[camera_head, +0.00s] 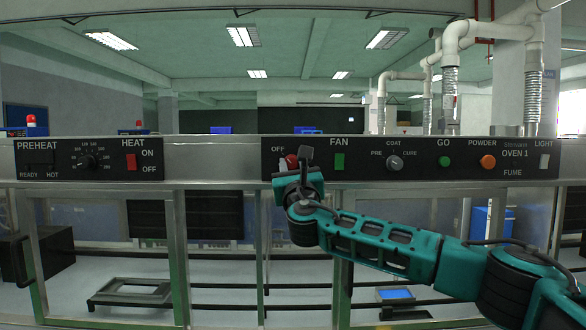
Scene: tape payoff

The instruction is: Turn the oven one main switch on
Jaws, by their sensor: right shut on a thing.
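The oven one main switch is a red knob (292,161) on the right-hand black control panel (450,172), beside the printed word OFF. My right gripper (300,163) is at this knob and shut on it. The gripper and wrist cover much of the knob and the print to its right, so I cannot tell its exact turn position. My teal right arm reaches in from the lower right. My left gripper is not in view.
A green FAN switch (339,161) sits just right of my gripper. Further right are the COAT selector (394,163), green GO button (444,161), orange POWDER button (488,161) and white LIGHT switch (544,161). A left panel (60,170) holds PREHEAT and HEAT controls. Glass-fronted framing lies below.

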